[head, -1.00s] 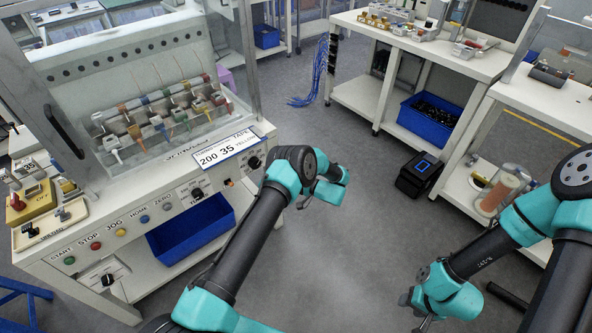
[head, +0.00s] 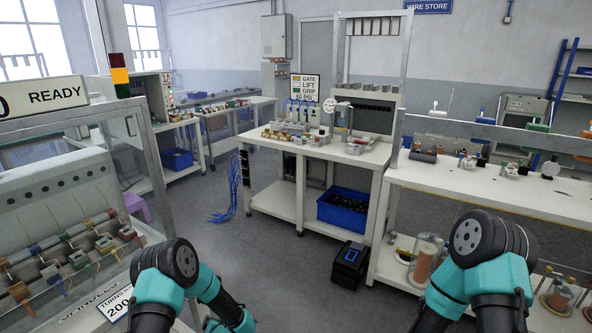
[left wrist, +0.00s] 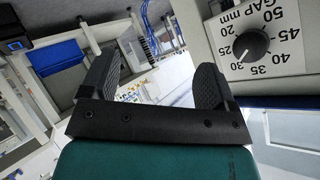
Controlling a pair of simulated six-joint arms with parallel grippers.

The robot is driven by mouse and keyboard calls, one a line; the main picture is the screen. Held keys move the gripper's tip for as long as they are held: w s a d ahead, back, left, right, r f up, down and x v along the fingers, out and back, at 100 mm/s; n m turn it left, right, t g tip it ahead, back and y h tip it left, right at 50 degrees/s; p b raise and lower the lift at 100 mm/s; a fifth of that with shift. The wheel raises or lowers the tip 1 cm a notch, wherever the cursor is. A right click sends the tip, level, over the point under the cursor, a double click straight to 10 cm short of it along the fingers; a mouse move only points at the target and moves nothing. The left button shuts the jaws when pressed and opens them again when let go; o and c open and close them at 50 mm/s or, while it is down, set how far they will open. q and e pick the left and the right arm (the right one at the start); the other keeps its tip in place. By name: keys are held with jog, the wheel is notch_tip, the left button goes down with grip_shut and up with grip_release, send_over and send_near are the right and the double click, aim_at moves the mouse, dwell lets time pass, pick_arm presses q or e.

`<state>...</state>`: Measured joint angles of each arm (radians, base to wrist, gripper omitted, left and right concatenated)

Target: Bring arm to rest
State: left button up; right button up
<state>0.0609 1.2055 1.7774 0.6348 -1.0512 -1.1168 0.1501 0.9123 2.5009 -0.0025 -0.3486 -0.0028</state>
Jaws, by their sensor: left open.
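My left gripper (left wrist: 155,82) shows in the left wrist view with its two dark ridged fingers spread wide and nothing between them. Beside its right finger in that view is a machine panel with a black knob (left wrist: 251,46) and a scale marked GAP mm. I cannot tell how far the finger is from the panel. In the head view, both of my arms show only as dark and teal links at the bottom edge, the left one in front of the winding machine. Neither gripper shows in the head view.
The winding machine (head: 70,186) with wire spools stands at the left. A white bench (head: 330,152) with a blue bin (head: 343,208) stands at centre. A black box (head: 350,264) is on the floor. A long bench (head: 480,190) runs along the right. Grey floor (head: 270,260) is open between them.

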pick_arm(q)
jog(key=s+d+r+n+g+h, duration=0.1)
jog(key=s+d+g+h, duration=0.1)
jog(key=s, duration=0.8)
jog(key=s+d+r+n+g+h, duration=0.1)
jog(key=s+g+h, duration=0.3)
jog(key=s, duration=0.6)
jog(key=s+d+r+n+g+h, duration=0.1)
jog(key=s+d+n+g+h, duration=0.1)
jog(key=s, duration=0.8)
jog(key=shift+d+r+g+h, duration=0.25)
jog(key=shift+d+g+h, duration=0.1)
jog(key=shift+g+h, duration=0.25)
jog(key=shift+s+a, duration=0.1)
